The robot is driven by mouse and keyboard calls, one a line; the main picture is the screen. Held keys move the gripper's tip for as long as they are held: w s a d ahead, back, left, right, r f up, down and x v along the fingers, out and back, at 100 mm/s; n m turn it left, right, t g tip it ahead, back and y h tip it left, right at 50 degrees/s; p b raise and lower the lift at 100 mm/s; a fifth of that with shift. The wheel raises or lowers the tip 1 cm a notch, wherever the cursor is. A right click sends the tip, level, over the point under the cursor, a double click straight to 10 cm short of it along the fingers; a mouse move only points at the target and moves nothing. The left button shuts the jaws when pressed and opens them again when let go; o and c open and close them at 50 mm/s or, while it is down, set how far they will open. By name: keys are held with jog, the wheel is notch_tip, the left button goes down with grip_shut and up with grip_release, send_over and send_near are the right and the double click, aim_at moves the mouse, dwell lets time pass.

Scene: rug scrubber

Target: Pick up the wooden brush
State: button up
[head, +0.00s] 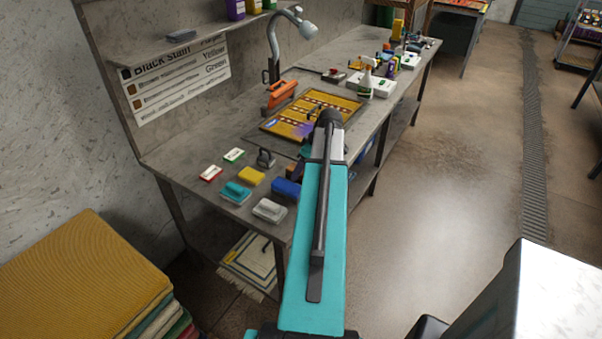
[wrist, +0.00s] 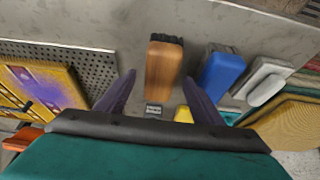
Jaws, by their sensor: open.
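The wooden brush (wrist: 163,65) has a brown wooden body with dark bristles at its upper end. It lies on the grey metal bench (wrist: 200,22) in the wrist view, between the lines of my two fingers. My gripper (wrist: 160,78) is open, its dark fingers spread to either side of the brush, with nothing held. I cannot tell the height of the fingers above the brush. In the head view my arm covers most of the gripper and the brush area.
A blue brush (wrist: 221,72) lies close to the right of the wooden brush, with a grey-white brush (wrist: 265,80) beyond it. A yellow block (head: 251,176) and teal brush (head: 235,192) are nearby. A patterned rug (head: 290,126) lies on the bench beside a tap (head: 274,45).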

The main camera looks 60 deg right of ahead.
jog(key=shift+x, duration=0.95)
jog(key=shift+f, duration=0.1)
jog(key=shift+f, duration=0.2)
dwell(0.4)
jog(key=c, duration=1.2)
jog(key=shift+r, duration=0.2)
